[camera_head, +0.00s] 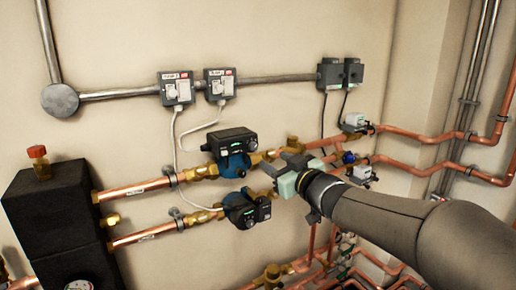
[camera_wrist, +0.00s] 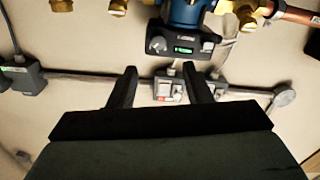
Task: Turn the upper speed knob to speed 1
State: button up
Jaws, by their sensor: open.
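The upper pump's black control box (camera_head: 231,141) sits on a blue pump body (camera_head: 234,165) in the upper copper pipe. Its grey speed knob (camera_wrist: 157,45) shows beside a lit green display (camera_wrist: 184,50) in the wrist view, which is upside down. The knob's setting is too small to read. My gripper (camera_wrist: 158,72) is open and empty, its two dark fingers apart from the knob and pointing toward the wall. In the head view my gripper (camera_head: 276,167) is right of the upper control box. A lower pump (camera_head: 246,210) with a similar control box is below.
Two grey switch boxes (camera_head: 177,88) (camera_head: 220,86) with hanging cables are on the wall above the pumps. Copper pipes (camera_head: 410,130) run right, with small valve actuators (camera_head: 356,122). A black block (camera_head: 57,210) stands at left.

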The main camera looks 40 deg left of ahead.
aim_at(255, 147)
jog(key=p+x, duration=0.1)
jog(key=x, duration=0.9)
jog(key=shift+w+p, duration=0.1)
jog(key=shift+p, duration=0.3)
grip_shut()
